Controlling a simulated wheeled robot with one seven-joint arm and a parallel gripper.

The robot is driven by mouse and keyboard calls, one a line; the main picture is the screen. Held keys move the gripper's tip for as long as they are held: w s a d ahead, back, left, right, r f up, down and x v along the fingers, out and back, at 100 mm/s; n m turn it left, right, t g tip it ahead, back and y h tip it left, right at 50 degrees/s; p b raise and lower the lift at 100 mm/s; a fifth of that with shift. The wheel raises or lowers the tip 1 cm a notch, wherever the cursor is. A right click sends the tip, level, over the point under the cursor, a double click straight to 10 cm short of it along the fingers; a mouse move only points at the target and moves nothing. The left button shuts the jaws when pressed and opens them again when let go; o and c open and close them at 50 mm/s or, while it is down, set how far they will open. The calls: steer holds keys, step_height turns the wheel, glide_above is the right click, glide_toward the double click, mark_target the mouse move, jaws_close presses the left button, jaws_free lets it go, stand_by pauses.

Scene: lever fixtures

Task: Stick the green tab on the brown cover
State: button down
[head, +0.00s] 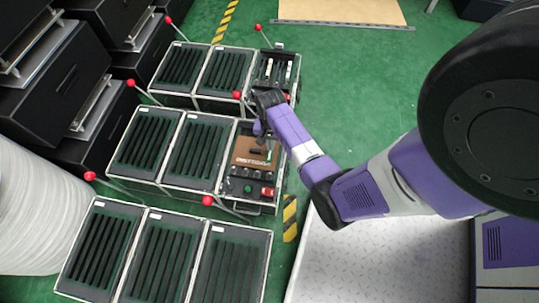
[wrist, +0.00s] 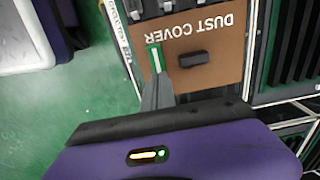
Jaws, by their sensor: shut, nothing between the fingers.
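The brown cover (head: 248,160) lies on the control unit at the right end of the middle row. In the wrist view the brown cover (wrist: 212,72) shows the words "DUST COVER" and a small black handle (wrist: 193,59). The green tab (wrist: 155,57), with a pale centre, is at the left edge of the cover in the wrist view, just beyond my fingertips. My gripper (wrist: 158,80) is shut and empty, its tips close to the tab's lower end; I cannot tell whether they touch. In the head view my gripper (head: 259,130) is above the cover's far edge.
Red-knobbed levers (head: 207,201) stick out around the rows of slatted black cases (head: 195,148). The control panel beside the cover has a red switch (head: 267,192) and a green button (head: 248,189). Green floor (head: 360,80) is open at right.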

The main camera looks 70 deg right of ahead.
steer(key=shift+f+b, duration=0.6)
steer(key=shift+f, duration=0.3)
stand_by(0.4)
steer(key=shift+r, duration=0.2)
stand_by(0.3)
step_height(320, 180, up, 7)
steer(key=p, duration=0.8)
steer(key=shift+f, duration=0.1)
stand_by(0.6)
